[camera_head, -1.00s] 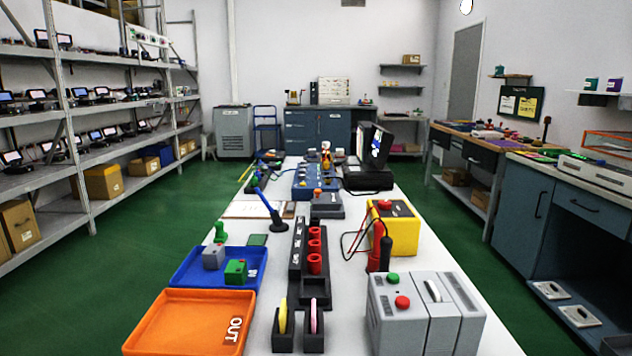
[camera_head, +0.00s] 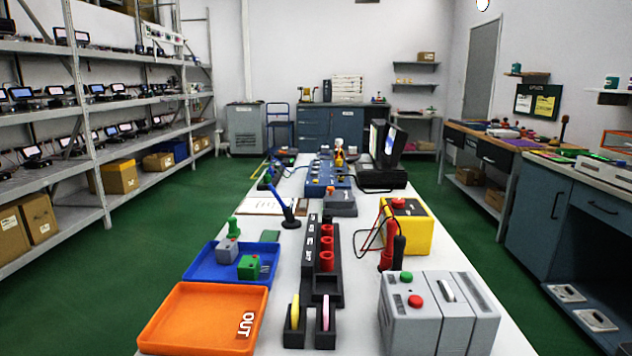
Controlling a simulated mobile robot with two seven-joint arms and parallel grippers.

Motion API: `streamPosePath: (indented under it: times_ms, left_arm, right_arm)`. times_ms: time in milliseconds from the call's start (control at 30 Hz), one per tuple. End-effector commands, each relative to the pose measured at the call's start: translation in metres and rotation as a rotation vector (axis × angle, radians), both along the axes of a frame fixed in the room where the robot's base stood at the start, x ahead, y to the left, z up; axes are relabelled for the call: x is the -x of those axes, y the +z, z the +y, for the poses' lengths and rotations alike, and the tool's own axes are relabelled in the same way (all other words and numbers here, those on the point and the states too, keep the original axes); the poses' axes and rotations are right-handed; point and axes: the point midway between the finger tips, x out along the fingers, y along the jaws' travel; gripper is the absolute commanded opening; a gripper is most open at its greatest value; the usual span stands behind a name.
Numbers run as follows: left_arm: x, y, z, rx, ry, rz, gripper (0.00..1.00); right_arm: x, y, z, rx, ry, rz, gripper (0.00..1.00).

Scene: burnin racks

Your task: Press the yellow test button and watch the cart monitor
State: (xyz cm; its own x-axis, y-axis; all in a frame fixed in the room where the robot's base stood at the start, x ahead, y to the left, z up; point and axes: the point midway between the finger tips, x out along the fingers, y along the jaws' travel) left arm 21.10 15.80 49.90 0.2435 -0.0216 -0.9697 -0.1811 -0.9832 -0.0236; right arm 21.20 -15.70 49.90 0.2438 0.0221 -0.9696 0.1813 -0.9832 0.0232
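No yellow test button can be made out for certain in the head view. A yellow box (camera_head: 408,232) with a red knob on top and red and black probes stands on the right side of the long white table. A blue panel (camera_head: 322,178) with several small knobs lies further back; their colours are too small to tell surely. A dark monitor (camera_head: 377,142) with a lit screen, turned partly away, stands behind it at the right; I cannot tell whether it is the cart monitor. Neither of my grippers is in view.
On the white table (camera_head: 345,240) are an orange OUT tray (camera_head: 165,328), a blue tray (camera_head: 200,271), a black rack with red cylinders (camera_head: 327,261) and a grey unit with green and red buttons (camera_head: 400,335). Shelves line the left; benches the right.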

Motion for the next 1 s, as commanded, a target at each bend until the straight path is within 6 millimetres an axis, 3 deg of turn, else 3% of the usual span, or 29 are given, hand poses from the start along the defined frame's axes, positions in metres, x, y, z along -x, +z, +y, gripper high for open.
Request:
streamPosePath:
  times_ms: [33, 433, 1000]
  left_arm:
    - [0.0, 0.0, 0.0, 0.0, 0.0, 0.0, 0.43]
    - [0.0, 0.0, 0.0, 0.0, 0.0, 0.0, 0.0]
    - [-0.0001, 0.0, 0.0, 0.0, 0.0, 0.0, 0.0]
  right_arm:
    - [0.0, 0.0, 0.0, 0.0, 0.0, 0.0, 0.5]
    - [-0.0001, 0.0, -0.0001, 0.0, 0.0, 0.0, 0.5]
    - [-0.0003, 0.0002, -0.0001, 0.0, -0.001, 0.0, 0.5]
